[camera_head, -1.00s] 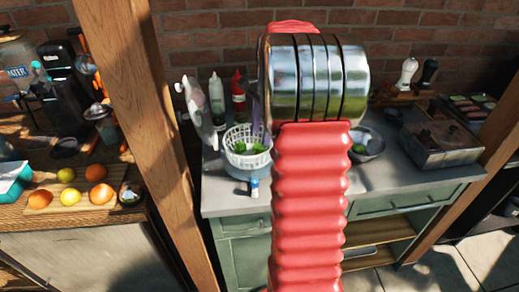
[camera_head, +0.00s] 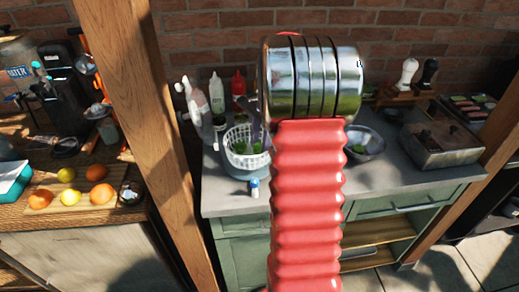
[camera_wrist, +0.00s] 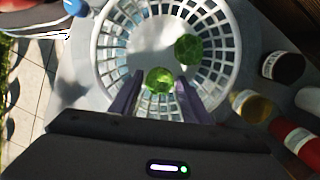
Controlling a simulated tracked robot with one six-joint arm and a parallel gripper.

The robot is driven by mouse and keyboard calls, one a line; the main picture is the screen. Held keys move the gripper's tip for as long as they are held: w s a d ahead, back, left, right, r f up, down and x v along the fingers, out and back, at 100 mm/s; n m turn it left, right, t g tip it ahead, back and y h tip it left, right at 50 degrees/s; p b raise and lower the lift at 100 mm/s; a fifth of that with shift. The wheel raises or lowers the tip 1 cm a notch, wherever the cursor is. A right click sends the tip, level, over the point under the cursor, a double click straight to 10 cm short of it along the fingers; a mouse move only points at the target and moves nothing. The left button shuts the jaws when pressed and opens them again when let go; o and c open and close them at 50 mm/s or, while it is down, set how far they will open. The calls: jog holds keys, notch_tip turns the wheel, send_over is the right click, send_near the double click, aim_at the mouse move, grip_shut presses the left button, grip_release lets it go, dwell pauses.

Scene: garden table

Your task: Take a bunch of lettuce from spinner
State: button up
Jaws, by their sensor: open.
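The spinner is a white slotted basket (camera_head: 240,160) on the grey counter, left of my red arm in the head view. It fills the upper middle of the wrist view (camera_wrist: 108,62). Two green lettuce bunches lie inside it. One bunch (camera_wrist: 158,80) sits between my fingers, near the basket's near side. The other (camera_wrist: 188,48) lies further in, to the right. My gripper (camera_wrist: 160,97) is open, with its two purple-grey fingers reaching into the basket on either side of the nearer bunch. I cannot tell whether they touch it. My arm hides part of the gripper in the head view.
Bottles (camera_head: 217,95) stand behind the basket near the brick wall. A bowl with greens (camera_head: 364,143) is right of my arm, and a metal box (camera_head: 440,143) is further right. A small blue-and-white item (camera_head: 254,187) lies in front. A wooden post (camera_head: 140,130) stands left.

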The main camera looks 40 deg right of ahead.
aim_at(260, 145)
jog(key=shift+c, duration=0.6)
jog(key=c, duration=0.7)
jog(key=shift+r, duration=0.15)
notch_tip(260, 145, up, 10)
jog(key=shift+f, duration=0.1)
